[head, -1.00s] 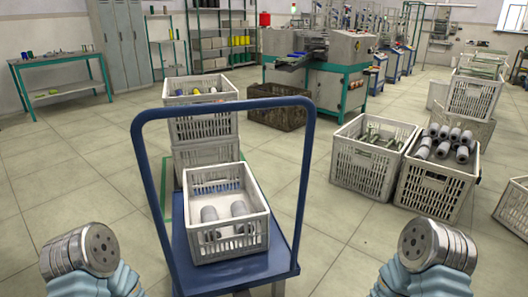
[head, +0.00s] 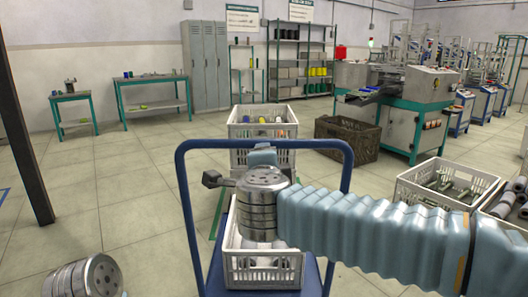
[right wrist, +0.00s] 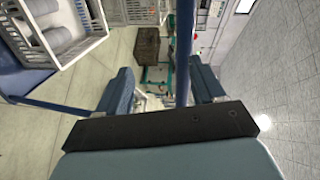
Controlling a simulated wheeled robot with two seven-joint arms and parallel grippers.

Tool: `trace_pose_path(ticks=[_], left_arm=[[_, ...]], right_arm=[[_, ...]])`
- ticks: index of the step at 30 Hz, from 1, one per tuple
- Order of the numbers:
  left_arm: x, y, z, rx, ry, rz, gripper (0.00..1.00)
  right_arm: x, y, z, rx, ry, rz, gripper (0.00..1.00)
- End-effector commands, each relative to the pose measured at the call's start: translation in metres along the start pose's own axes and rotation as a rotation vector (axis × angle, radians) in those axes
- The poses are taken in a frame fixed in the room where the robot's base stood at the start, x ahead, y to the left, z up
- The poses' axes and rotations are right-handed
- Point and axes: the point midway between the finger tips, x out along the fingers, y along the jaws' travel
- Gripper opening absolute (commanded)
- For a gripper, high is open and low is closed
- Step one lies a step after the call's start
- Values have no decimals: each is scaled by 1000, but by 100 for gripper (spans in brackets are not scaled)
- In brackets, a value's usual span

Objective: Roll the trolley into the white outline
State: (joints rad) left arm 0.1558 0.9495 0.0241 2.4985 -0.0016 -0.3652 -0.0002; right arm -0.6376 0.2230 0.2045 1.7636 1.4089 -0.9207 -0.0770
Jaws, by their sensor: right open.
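The trolley has a blue tubular handle (head: 270,144) and a blue deck (head: 213,283) carrying a white crate (head: 262,270). My right gripper (right wrist: 163,86) is open at the handle. In the right wrist view the handle's top bar (right wrist: 184,50) shows between its two blue fingers; contact cannot be told. In the head view my right arm crosses from the right and hides part of the crate. Only my left wrist (head: 85,278) shows, at the lower left; its fingers are not visible. I see no white outline.
Behind the trolley stands a white crate of bobbins (head: 262,128). A dark crate (head: 347,138) and a machine (head: 420,95) are behind right. White crates (head: 440,185) stand on the right. A dark post (head: 25,150) is on the left. Floor between post and trolley is clear.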

Motion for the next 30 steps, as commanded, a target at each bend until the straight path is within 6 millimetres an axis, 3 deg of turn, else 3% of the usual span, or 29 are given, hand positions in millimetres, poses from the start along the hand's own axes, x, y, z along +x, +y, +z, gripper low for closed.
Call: trace_pose_path(ticks=[1,3,8,22,30], left_arm=[[-1,0,0,0,0,0,100],[-1,1,0,1,-1,1,100],[0,1,0,1,-1,1,100],[2,-2,0,-1,1,-1,100],[-10,6,1,3,-4,4,100]], right_arm=[[-14,-16,0,46,-6,-8,68],[-26,-28,-1,89,-9,-9,68],[-31,-35,-2,120,-12,-6,68],[19,-34,-2,117,-10,-4,68],[45,-36,-1,115,-12,-5,68]])
